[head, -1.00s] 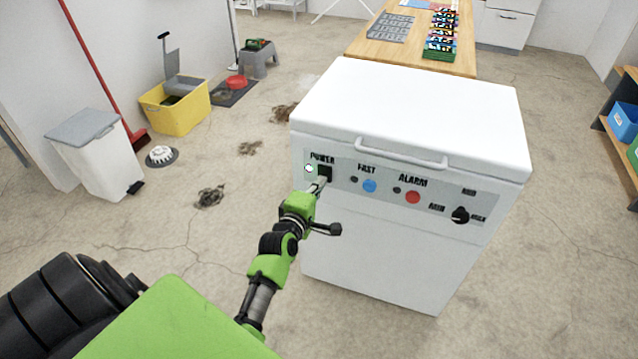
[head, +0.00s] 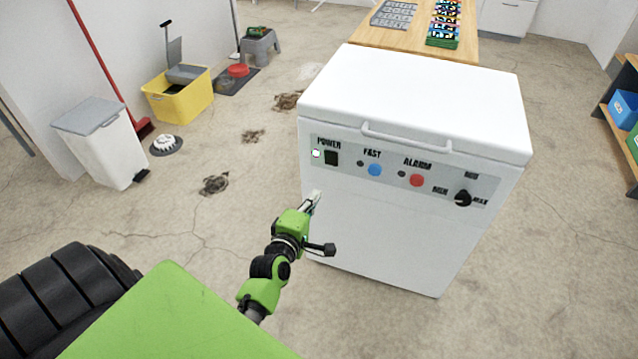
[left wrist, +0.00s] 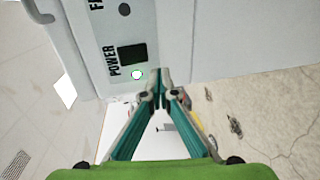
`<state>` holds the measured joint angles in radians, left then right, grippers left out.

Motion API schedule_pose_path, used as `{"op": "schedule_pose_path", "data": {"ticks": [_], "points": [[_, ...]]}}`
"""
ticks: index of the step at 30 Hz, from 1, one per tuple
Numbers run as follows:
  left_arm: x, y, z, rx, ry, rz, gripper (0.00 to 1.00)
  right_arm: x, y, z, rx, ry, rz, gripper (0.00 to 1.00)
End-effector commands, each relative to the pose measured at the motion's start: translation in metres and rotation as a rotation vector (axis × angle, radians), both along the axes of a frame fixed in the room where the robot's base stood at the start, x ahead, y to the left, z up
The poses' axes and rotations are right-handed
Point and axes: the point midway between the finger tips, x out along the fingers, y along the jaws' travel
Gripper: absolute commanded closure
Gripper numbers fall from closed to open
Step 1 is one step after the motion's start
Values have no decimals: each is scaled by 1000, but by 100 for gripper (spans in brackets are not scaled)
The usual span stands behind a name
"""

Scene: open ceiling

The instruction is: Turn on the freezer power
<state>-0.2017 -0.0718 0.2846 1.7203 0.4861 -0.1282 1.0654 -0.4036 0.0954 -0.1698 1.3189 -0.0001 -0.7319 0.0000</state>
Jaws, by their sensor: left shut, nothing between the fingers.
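The white freezer (head: 400,90) stands in the middle of the head view, lid closed. Its front panel has a dark square POWER switch (head: 331,158) with a small round lamp (head: 316,153) beside it. The lamp glows white with a green rim; in the left wrist view (left wrist: 137,74) it also glows green-white. My left gripper (head: 316,194) is shut and empty, below the switch and apart from it in the head view. In the left wrist view its tips (left wrist: 158,78) come together close beside the switch (left wrist: 132,56) in the picture. My right gripper is not in view.
The panel also has a blue FAST button (head: 375,170), a red ALARM button (head: 417,181) and a black knob (head: 463,198). The lid handle (head: 406,138) sticks out above. A white bin (head: 106,152) and yellow bucket (head: 178,100) stand left. Floor between is open.

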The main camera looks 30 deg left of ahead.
Motion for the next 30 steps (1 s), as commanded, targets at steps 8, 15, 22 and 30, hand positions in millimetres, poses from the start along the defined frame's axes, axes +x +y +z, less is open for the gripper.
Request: {"op": "schedule_pose_path", "data": {"ticks": [8, 15, 22, 30], "points": [[-33, -8, -6, 0, 0, 0, 100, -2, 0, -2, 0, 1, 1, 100], [-36, -8, -6, 0, -1, 0, 100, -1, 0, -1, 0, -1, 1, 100], [-35, -8, -6, 0, -1, 0, 100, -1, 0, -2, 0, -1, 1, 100], [-36, -19, -7, 47, 39, -47, 100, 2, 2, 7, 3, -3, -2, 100]]}}
